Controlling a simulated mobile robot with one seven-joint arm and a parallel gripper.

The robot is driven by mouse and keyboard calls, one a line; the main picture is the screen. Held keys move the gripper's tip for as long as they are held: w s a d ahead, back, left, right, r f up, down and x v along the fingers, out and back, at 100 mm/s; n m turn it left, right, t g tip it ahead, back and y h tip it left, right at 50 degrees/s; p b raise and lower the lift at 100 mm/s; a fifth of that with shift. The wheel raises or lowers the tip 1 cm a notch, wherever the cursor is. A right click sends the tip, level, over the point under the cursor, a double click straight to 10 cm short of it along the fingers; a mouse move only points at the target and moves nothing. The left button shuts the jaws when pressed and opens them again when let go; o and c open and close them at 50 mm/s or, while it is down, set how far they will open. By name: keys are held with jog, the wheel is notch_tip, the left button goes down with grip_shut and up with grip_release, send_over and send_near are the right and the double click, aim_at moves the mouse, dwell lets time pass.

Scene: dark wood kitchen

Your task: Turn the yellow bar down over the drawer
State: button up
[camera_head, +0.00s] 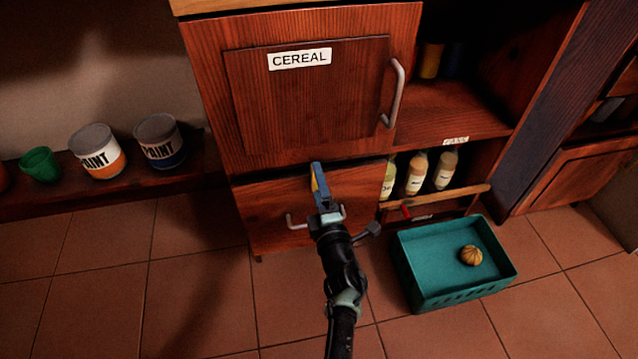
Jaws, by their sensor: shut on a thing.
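My gripper (321,190) reaches up in front of the cabinet, its bluish fingers close to the drawer's upper edge. A narrow yellow strip, the yellow bar (314,184), shows along the left side of the fingers. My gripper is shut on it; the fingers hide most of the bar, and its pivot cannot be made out. The bar appears steep, close to upright in the picture. The wooden drawer (262,200) is below the cereal door, and its metal handle (291,222) is partly hidden behind my gripper.
The CEREAL door (300,105) above is shut. Right of the drawer, several bottles (416,174) stand behind a wooden rail (450,197). A teal crate (458,291) holding a small round pumpkin-like item (471,255) sits on the floor. Paint cans (97,152) stand left. Floor at front left is clear.

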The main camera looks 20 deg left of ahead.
jog(key=shift+f, duration=0.1)
dwell(0.3)
jog(key=o, duration=1.1)
jog(key=shift+c, duration=0.2)
jog(key=shift+s, duration=0.1)
jog(key=p+v, duration=0.7)
jog(key=v, duration=0.6)
